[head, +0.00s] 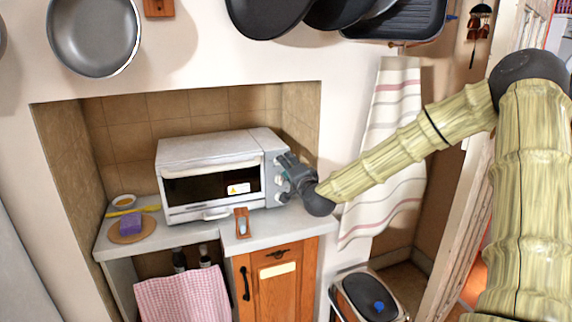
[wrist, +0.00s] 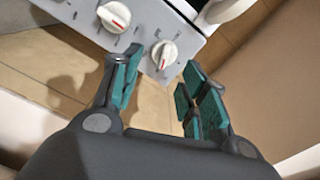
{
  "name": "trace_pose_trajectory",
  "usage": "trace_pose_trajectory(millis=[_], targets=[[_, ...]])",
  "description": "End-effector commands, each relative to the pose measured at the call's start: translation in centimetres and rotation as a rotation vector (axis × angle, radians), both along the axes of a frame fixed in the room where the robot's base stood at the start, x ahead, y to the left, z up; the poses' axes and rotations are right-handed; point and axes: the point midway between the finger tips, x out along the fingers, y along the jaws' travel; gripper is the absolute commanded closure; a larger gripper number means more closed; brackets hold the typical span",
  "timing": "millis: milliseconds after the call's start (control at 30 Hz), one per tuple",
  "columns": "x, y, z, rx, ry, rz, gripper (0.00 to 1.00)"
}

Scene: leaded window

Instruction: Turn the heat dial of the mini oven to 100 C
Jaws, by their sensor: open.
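The white mini oven (head: 208,152) stands on the counter in a tiled alcove, its door closed. Its control panel with white knobs is on the right of its front, partly hidden by my gripper (head: 285,174). In the wrist view, one white knob (wrist: 163,53) with a red mark lies just beyond and between the fingertips of my gripper (wrist: 160,66). A second white knob (wrist: 113,16) with a red mark is up and left of it. The printed labels are too blurred to tell which is the heat dial. My gripper is open, with nothing between its teal pads.
A purple sponge (head: 130,225) on a round board sits on the counter left of the oven. A small wooden piece (head: 242,222) is at the counter's front edge. A striped towel (head: 384,150) hangs right of the alcove, behind my arm. Pans hang above.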

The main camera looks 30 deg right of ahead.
Motion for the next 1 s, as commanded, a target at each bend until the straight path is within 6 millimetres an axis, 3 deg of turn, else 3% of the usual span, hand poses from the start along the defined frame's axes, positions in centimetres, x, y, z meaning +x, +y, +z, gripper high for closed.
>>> trace_pose_trajectory(millis=[500, 700, 1000], targets=[[-7.3, 1.7, 0.0, 0.000, 0.000, 0.000, 0.57], [-8.6, 1.9, 0.0, 0.000, 0.000, -0.001, 0.57], [-8.9, 2.0, -0.1, 0.000, 0.001, -0.001, 0.57]])
